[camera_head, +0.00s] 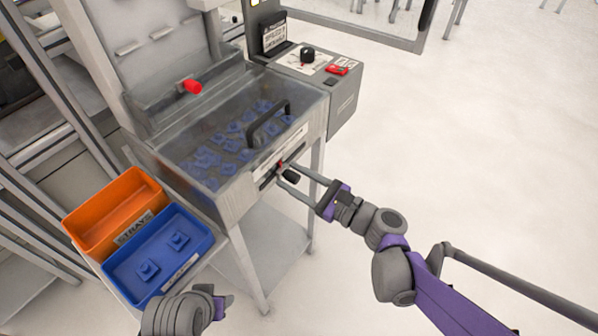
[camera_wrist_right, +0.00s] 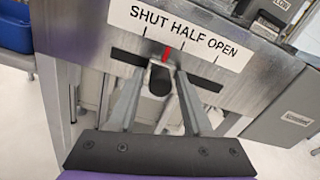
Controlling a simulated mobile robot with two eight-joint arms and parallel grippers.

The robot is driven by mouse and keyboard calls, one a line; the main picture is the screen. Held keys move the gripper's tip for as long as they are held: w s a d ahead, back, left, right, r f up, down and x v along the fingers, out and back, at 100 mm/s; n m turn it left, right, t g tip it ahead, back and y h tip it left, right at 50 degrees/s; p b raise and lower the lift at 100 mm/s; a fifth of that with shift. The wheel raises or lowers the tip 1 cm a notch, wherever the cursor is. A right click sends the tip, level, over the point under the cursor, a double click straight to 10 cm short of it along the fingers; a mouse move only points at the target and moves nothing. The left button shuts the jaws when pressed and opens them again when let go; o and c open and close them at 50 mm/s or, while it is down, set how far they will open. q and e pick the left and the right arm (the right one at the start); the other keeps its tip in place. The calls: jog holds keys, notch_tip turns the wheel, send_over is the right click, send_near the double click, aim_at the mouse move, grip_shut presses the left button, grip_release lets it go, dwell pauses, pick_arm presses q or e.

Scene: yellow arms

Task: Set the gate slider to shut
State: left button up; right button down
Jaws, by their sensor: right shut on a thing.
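The gate slider's black knob (camera_head: 291,177) sits on the front face of the metal hopper, below its label plate. In the right wrist view the knob (camera_wrist_right: 158,82) carries a red pointer (camera_wrist_right: 166,54) in a dark slot. The plate (camera_wrist_right: 180,32) reads SHUT, HALF, OPEN from left to right. The pointer stands between the SHUT and HALF marks, nearer HALF. My right gripper (camera_head: 288,172) has its two fingers on either side of the knob, shut on it. Part of my left arm shows at the bottom of the head view; its fingers cannot be made out.
The hopper's clear lid (camera_head: 228,108) with a black handle (camera_head: 268,120) covers several blue parts. An orange bin (camera_head: 112,205) and a blue bin (camera_head: 185,262) stand at left. A grey control box (camera_head: 345,98) adjoins at right. The floor at right is clear.

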jog(key=s+a, duration=0.2)
jog(key=s, duration=0.1)
jog(key=shift+s+a, duration=0.1)
jog(key=shift+a, duration=0.05)
jog(key=c, duration=0.7)
grip_release()
jog(key=shift+o, duration=0.4)
jog(key=p, duration=0.2)
send_near(269, 181)
jog(key=v, duration=0.5)
jog(key=shift+s+r, duration=0.1)
